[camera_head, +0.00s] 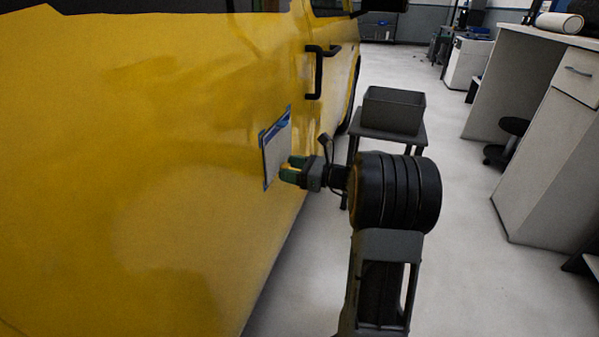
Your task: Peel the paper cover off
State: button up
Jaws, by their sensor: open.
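The paper cover (275,153) is a small pale sheet with blue along its top and side edges. It is on the side of the yellow vehicle (150,150), at the middle of the view. Its right edge stands next to my gripper. My gripper (286,170) is open, with its fingertips at the lower right part of the sheet. I cannot tell whether the fingers touch the paper. The gripper and arm come from the right and hide a little of the area beside the sheet.
A dark open bin (393,108) sits on a small dark stand (421,133) behind my arm. A black door handle (318,72) sticks out above the sheet. A white cabinet (552,150) and a black stool (507,140) are at the right. Grey floor between is clear.

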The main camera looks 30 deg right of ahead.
jog(key=shift+c, duration=0.2)
jog(key=c, duration=1.1)
jog(key=shift+s+d+p, duration=0.35)
jog(key=shift+s+d, duration=0.05)
jog(key=shift+d, duration=0.05)
dwell(0.6)
jog(key=p+v, duration=0.2)
jog(key=v, duration=0.5)
dwell(0.8)
dwell(0.6)
